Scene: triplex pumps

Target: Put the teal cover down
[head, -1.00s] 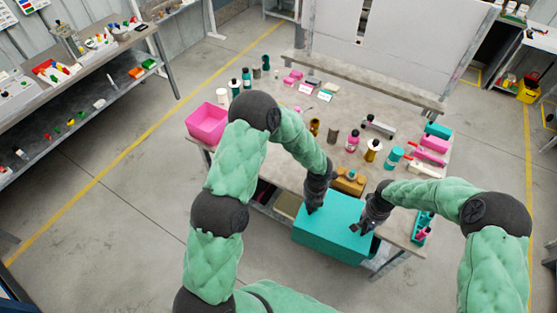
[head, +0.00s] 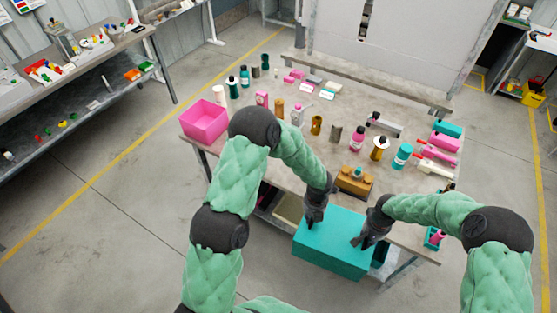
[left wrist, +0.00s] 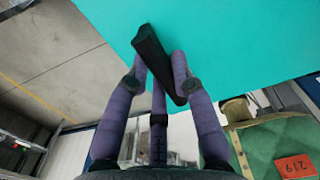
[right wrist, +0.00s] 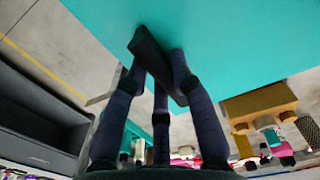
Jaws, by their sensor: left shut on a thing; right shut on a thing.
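The teal cover (head: 330,243) is a large box-shaped piece held in front of the table's near edge in the head view. My left gripper (head: 314,216) is shut on a dark handle on its left part; in the left wrist view the black handle (left wrist: 158,62) lies between the fingers (left wrist: 158,75). My right gripper (head: 366,240) is shut on a second dark handle on its right part; in the right wrist view that handle (right wrist: 156,65) lies between the fingers (right wrist: 155,78). The cover's underside is hidden.
The table (head: 300,140) carries several bottles and parts. A tan-yellow block (head: 354,181) stands just behind the cover. A pink bin (head: 205,120) is at the table's left corner. Open floor (head: 110,200) lies to the left. A shelf bench (head: 80,85) stands far left.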

